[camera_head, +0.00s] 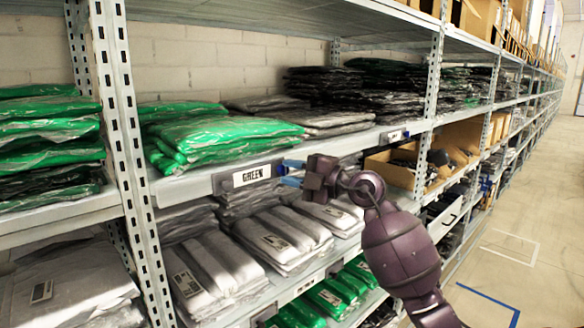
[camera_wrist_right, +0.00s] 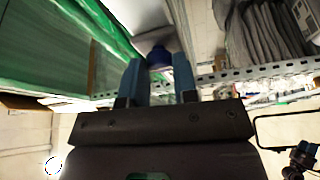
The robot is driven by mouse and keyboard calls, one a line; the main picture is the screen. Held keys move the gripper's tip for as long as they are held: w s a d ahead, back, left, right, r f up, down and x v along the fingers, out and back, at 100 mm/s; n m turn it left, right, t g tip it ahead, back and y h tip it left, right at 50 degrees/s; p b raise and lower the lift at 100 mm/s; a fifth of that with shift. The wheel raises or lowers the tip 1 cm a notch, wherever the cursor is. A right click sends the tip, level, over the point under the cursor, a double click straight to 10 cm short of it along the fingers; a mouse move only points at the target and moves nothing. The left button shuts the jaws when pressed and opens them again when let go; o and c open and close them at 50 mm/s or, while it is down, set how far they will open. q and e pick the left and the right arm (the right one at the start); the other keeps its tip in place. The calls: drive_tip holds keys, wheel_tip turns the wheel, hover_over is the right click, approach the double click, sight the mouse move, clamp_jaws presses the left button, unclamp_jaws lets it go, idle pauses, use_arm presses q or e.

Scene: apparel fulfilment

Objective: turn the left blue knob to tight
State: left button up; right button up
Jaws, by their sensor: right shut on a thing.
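A white label reading GREEN (camera_head: 252,176) sits in a dark holder on the shelf's front edge in the head view. My right gripper (camera_head: 288,171) is at the right end of this holder, with its two blue fingers pointing at the shelf edge. In the right wrist view a dark blue knob (camera_wrist_right: 159,56) lies between the fingertips, and the fingers close on its sides. Most of the knob is hidden by the fingers, and its turn angle cannot be told.
Green packs (camera_head: 215,137) lie on the shelf above the label. Grey packs (camera_head: 285,238) fill the shelf below my right arm. A perforated metal upright (camera_head: 130,160) stands to the left. Open cardboard boxes (camera_head: 400,172) are farther right; the aisle floor (camera_head: 520,235) is clear.

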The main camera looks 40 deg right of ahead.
drive_tip(key=shift+f, duration=0.1)
drive_tip(key=o, duration=0.9)
drive_tip(key=b+v, duration=0.2)
drive_tip(key=v, duration=0.9)
drive_tip(key=shift+w, duration=0.1)
